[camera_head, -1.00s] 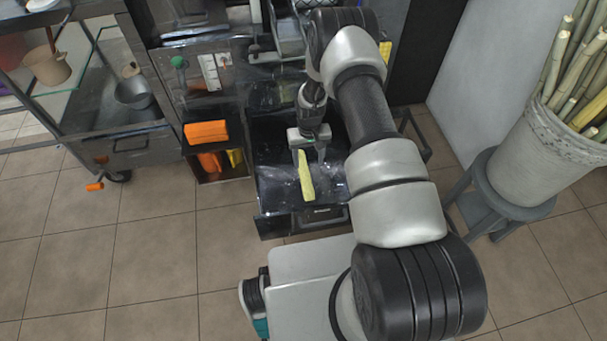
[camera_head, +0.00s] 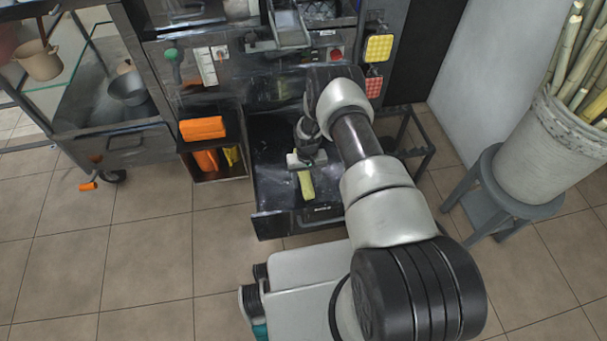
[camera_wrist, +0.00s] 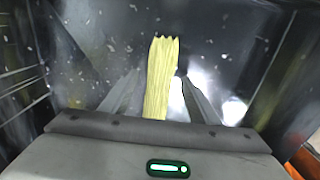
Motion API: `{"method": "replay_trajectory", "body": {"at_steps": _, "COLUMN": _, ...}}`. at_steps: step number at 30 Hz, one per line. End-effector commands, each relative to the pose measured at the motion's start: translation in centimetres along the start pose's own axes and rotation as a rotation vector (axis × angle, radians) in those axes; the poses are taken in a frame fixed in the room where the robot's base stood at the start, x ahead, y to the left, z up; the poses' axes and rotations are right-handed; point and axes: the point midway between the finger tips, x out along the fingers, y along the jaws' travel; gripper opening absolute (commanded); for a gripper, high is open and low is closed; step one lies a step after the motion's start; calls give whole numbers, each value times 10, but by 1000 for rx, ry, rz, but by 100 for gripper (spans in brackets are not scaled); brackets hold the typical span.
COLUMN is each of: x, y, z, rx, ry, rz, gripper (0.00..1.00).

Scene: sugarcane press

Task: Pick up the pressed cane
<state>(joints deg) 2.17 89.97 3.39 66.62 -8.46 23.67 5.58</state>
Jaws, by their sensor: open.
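The pressed cane (camera_head: 306,186) is a flat yellow strip with a ragged end. It lies in the open black drawer (camera_head: 270,215) at the front of the press. My gripper (camera_head: 305,168) is down inside the drawer, over the cane, and hides part of it. In the wrist view the cane (camera_wrist: 160,80) runs between the two open fingers of my gripper (camera_wrist: 155,95), with a gap on each side. The cane's near end is hidden behind the gripper body.
An orange cloth (camera_head: 203,128) lies on a shelf left of the drawer. A stool (camera_head: 505,200) with a bucket (camera_head: 548,155) of canes stands at the right. A metal cart (camera_head: 110,135) stands at the left. The drawer walls are close around my gripper.

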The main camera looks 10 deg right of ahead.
Motion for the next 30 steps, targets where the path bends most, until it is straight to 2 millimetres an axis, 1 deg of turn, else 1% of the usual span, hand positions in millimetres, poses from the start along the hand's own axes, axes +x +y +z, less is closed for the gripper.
{"method": "replay_trajectory", "body": {"at_steps": 2, "x": 4, "y": 0, "z": 0, "rx": 0, "ry": 0, "rz": 0, "gripper": 55}}
{"method": "replay_trajectory", "body": {"at_steps": 8, "x": 3, "y": 0, "z": 0, "rx": 0, "ry": 0, "rz": 0, "gripper": 55}}
{"method": "replay_trajectory", "body": {"at_steps": 15, "x": 3, "y": 0, "z": 0, "rx": 0, "ry": 0, "rz": 0, "gripper": 15}}
{"method": "replay_trajectory", "body": {"at_steps": 16, "x": 3, "y": 0, "z": 0, "rx": 0, "ry": 0, "rz": 0, "gripper": 10}}
{"method": "replay_trajectory", "body": {"at_steps": 18, "x": 3, "y": 0, "z": -1, "rx": 0, "ry": 1, "rz": 0, "gripper": 4}}
{"method": "replay_trajectory", "body": {"at_steps": 23, "x": 2, "y": 0, "z": -1, "rx": 0, "ry": 1, "rz": 0, "gripper": 4}}
{"method": "replay_trajectory", "body": {"at_steps": 25, "x": -3, "y": 0, "z": -1, "rx": 0, "ry": 2, "rz": 0, "gripper": 4}}
{"method": "replay_trajectory", "body": {"at_steps": 29, "x": -24, "y": 0, "z": -2, "rx": 0, "ry": 4, "rz": 0, "gripper": 4}}
{"method": "replay_trajectory", "body": {"at_steps": 30, "x": -33, "y": 0, "z": -2, "rx": 0, "ry": 4, "rz": 0, "gripper": 4}}
